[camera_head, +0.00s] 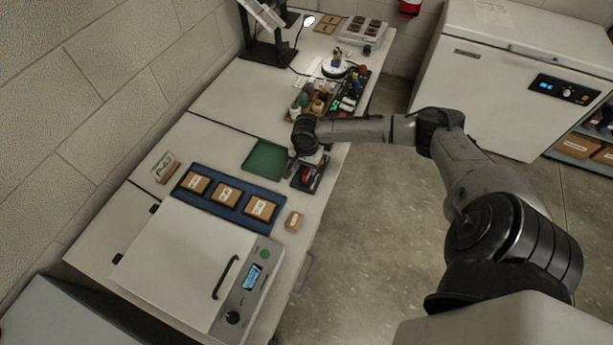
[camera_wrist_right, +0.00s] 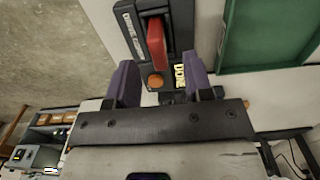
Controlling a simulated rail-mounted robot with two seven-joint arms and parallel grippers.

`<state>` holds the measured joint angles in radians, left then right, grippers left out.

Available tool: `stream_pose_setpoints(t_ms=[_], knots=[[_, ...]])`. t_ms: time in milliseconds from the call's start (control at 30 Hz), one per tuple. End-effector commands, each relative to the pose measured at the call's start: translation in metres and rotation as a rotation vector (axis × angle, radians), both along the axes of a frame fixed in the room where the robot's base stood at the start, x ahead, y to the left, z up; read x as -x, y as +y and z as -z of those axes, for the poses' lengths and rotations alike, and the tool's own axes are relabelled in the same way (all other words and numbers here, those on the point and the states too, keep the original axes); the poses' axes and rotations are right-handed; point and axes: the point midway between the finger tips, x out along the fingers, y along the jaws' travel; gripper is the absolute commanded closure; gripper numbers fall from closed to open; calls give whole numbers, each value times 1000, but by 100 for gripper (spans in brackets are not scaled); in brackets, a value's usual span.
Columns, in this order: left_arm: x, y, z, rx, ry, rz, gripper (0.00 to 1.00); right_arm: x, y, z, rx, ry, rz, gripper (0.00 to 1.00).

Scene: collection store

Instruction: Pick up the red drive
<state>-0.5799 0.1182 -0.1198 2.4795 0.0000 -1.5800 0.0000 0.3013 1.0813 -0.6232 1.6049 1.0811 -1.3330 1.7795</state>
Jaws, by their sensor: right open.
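The red drive (camera_wrist_right: 157,45) lies in a small black tray (camera_wrist_right: 131,22) with pale lettering along its side. In the head view the red drive (camera_head: 307,173) shows just below my right wrist, in the black tray (camera_head: 322,174) near the table's front edge. My right gripper (camera_wrist_right: 162,82) is open, its two purple-grey fingers apart on either side of the tray's near end. The drive is beyond the fingertips in line with the gap, and nothing is held. My left gripper is not in either view.
A green mat or tray (camera_head: 264,159) lies left of the black tray. A blue tray (camera_head: 217,207) holds brown labelled boxes, with one loose box (camera_head: 294,221) beside it. A white lidded machine (camera_head: 181,258) stands nearer. Bottles and small items (camera_head: 318,103) crowd the table beyond my wrist.

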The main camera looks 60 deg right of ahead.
Motion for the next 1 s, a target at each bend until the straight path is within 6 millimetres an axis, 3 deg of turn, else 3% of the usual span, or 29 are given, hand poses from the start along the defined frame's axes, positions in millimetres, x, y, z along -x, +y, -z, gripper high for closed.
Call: stream_pose_setpoints(t_ms=[267, 533, 1000], knots=[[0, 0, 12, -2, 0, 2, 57, 2, -1, 37, 1, 0, 0, 53], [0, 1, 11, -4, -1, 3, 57, 2, -1, 40, 1, 0, -1, 53], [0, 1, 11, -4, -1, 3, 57, 2, -1, 39, 1, 0, -1, 98]])
